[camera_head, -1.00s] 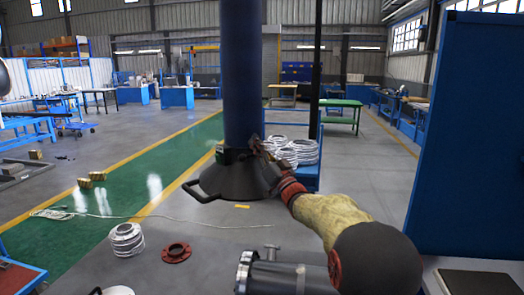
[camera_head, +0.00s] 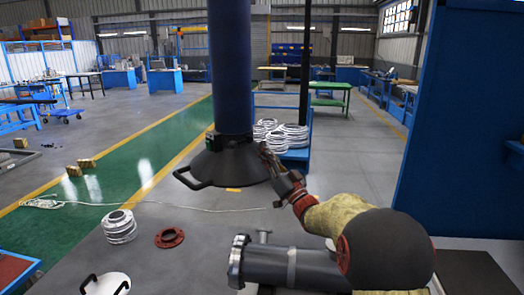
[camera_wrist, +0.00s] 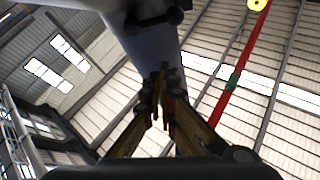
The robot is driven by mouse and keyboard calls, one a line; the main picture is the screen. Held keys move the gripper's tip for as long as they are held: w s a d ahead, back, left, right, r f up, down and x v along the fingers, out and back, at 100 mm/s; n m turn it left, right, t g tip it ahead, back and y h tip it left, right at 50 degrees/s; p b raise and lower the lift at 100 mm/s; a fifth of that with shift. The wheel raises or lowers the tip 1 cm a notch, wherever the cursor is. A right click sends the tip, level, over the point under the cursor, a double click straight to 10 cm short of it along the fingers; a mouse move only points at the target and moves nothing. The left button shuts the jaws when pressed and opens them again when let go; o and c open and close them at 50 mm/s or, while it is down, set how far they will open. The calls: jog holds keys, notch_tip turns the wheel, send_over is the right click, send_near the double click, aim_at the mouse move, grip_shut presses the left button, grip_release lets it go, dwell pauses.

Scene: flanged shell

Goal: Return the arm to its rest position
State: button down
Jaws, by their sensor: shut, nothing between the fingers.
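My arm reaches from the lower right of the head view, and my gripper (camera_head: 264,149) is at its far end, pointing away and upward. Its fingers are closed together and hold nothing. In the wrist view the fingertips (camera_wrist: 161,98) meet in front of a grey shape, with the roof behind. In the head view the gripper appears beside the right edge of the dark extraction hood (camera_head: 232,168); I cannot tell whether they touch. The grey flanged shell (camera_head: 290,266) lies on its side at the bottom, left of my arm and apart from the gripper.
A blue column (camera_head: 230,70) rises from the hood. Coiled white hoses (camera_head: 285,133) lie behind the gripper. A tall blue panel (camera_head: 465,130) stands close on the right. A red flange (camera_head: 169,238), a stack of white rings (camera_head: 119,227) and a white lid (camera_head: 107,285) are at lower left.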

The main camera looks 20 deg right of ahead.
jog(key=shift+r, duration=0.1)
jog(key=s+a+f+g+h, duration=0.1)
jog(key=s+a+f+g, duration=0.5)
jog(key=s, duration=0.8)
jog(key=s+a+f+g+h, duration=0.2)
jog(key=s+a+f+g, duration=0.4)
jog(key=s, duration=0.8)
jog(key=s+a+f+g+h, duration=0.2)
jog(key=s+a+f+g, duration=0.3)
jog(key=s, duration=1)
notch_tip(320, 180, down, 2)
jog(key=shift+a+f+g, duration=0.15)
jog(key=shift+a+g, duration=0.25)
jog(key=shift+a, duration=0.05)
